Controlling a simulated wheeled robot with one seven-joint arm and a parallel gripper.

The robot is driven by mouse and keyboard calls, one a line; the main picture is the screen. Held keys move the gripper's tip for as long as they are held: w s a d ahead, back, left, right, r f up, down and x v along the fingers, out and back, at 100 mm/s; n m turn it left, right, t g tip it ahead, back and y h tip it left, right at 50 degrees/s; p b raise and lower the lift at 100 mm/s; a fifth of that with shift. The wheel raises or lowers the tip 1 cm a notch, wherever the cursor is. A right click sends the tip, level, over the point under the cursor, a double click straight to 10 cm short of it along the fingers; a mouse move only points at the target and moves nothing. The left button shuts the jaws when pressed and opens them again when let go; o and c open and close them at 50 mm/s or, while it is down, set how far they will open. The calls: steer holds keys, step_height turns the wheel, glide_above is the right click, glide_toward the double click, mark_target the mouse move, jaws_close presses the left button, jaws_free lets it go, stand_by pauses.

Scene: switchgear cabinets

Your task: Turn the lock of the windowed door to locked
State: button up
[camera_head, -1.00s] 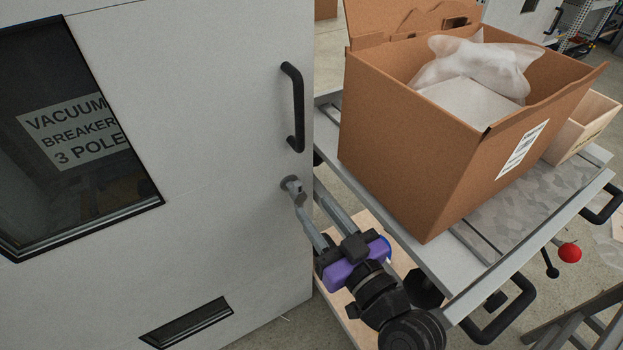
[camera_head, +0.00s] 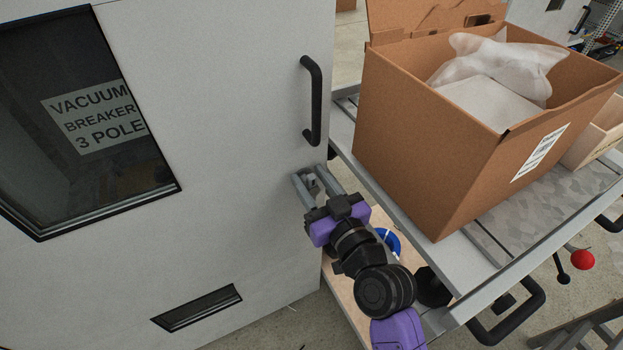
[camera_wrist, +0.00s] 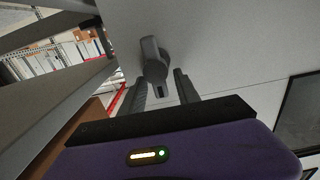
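The windowed door (camera_head: 225,120) is a light grey cabinet door with a dark window on the left and a black bar handle (camera_head: 312,100) near its right edge. The lock (camera_head: 311,181) is a small grey knob below the handle, partly hidden by my fingers. It shows larger in the wrist view (camera_wrist: 154,60) as a rounded lever standing off the door. My gripper (camera_head: 315,184) is open at the lock, one finger on each side. In the wrist view my fingertips (camera_wrist: 160,80) have the knob between them, with visible gaps; contact cannot be told.
A grey cart (camera_head: 480,245) with a large cardboard box (camera_head: 435,140) stands close to the right of the door and my arm. A smaller open box (camera_head: 595,130) is beside it. A slotted vent (camera_head: 197,307) is low on the door.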

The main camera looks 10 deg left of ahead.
jaws_close()
steer(key=m, duration=0.4)
steer(key=shift+w+d, duration=0.2)
steer(key=shift+d, duration=0.15)
steer(key=m, duration=0.4)
steer(key=shift+w+d+f+m+p, duration=0.25)
steer(key=shift+d+f+m+p, duration=0.05)
steer(key=shift+d+p, duration=0.1)
steer(key=m, duration=0.2)
steer(key=f+m+p, duration=0.1)
steer(key=m, duration=0.2)
steer(key=shift+w+d, duration=0.15)
steer(key=shift+d, duration=0.05)
steer(key=shift+f+m+p, duration=0.2)
steer(key=shift+f+m, duration=0.05)
steer(key=shift+m, duration=0.85)
steer(key=shift+f+m+p, duration=0.15)
steer(key=shift+f+m, duration=0.05)
steer(key=shift+m, duration=0.9)
